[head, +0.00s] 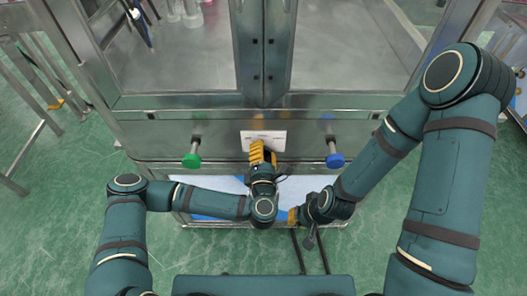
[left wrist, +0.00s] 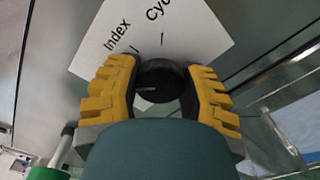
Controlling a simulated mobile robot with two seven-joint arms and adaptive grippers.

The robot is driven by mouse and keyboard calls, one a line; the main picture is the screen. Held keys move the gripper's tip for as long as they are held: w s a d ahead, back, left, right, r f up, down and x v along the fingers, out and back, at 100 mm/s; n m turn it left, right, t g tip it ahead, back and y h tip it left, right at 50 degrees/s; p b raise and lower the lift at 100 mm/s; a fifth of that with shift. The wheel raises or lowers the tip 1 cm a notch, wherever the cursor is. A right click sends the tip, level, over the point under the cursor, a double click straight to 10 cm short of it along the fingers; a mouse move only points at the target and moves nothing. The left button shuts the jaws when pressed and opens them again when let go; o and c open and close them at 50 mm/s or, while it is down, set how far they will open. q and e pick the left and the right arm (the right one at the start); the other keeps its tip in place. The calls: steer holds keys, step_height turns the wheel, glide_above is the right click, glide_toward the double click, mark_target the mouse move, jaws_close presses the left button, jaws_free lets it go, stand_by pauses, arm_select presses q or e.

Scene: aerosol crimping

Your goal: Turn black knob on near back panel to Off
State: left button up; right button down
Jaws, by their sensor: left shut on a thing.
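The black knob (left wrist: 160,80) sits on the steel panel, between the yellow fingers of my left gripper (left wrist: 165,92) in the left wrist view. A short pale mark shows on its face. A white label (left wrist: 205,35) behind it reads "Index" and "Cyc", the rest cut off. In the head view my left gripper (head: 260,152) reaches the panel at the white label (head: 275,138) and hides the knob. The fingers are shut on the knob. My right gripper (head: 293,216) is lower right of it, away from the panel, and its opening is unclear.
A green button (head: 191,161) sticks out left of my left gripper, and a blue button (head: 335,161) sticks out to its right. Glazed metal-framed doors (head: 265,60) stand above the panel. The green floor (head: 60,215) is open at the left.

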arm_select(q)
steer(key=shift+a+n, duration=0.15)
steer(key=shift+n, duration=0.25)
steer(key=o, duration=1.2)
steer(key=shift+s, duration=0.1)
steer(key=s, duration=0.7)
steer(key=shift+s, duration=0.15)
